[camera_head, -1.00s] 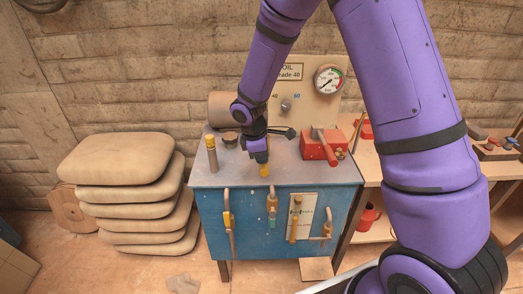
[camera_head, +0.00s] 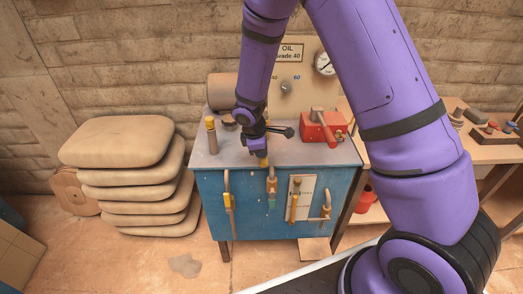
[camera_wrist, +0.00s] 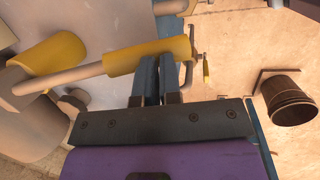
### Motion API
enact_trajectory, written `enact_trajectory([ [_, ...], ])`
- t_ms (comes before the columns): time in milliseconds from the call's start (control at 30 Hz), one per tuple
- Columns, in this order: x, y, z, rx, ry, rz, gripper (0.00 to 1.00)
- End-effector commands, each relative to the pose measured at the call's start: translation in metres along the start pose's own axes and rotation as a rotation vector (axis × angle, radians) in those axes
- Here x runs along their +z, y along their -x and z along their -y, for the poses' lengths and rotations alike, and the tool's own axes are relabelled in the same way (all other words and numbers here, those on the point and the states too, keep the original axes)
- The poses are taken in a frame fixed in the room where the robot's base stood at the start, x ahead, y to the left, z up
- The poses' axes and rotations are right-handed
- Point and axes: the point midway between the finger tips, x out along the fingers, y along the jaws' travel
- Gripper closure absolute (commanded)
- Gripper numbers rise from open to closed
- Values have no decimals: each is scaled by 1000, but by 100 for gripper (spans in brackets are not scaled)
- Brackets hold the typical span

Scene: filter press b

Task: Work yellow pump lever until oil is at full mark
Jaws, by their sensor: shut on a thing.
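The yellow pump lever grip (camera_head: 263,162) is at the front edge of the blue oil cabinet's grey top (camera_head: 310,157). In the wrist view the lever is a pale rod with a yellow sleeve (camera_wrist: 130,57), lying almost level across the picture. My gripper (camera_wrist: 157,62) is shut on the yellow sleeve near its outer end; it also shows in the head view (camera_head: 262,157). A white level plate (camera_head: 304,187) with an amber tube (camera_head: 293,205) is on the cabinet front. Its marks and oil level are too small to read.
A red box (camera_head: 318,131) and a yellow-capped post (camera_head: 210,125) stand on the cabinet top. Taps (camera_head: 271,182) stick out from its front. Stacked sacks (camera_head: 115,145) stand left, and a wooden bench (camera_head: 478,150) stands right. My arm partly covers the dial gauge (camera_head: 323,65).

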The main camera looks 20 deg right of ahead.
Motion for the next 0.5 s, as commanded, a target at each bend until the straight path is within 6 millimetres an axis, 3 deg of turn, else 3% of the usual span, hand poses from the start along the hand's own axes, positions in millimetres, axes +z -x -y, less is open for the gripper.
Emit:
enact_trajectory([
  [133, -2, 15, 5, -5, 3, 1, 100],
  [500, -5, 90, 11, 8, -1, -5, 100],
])
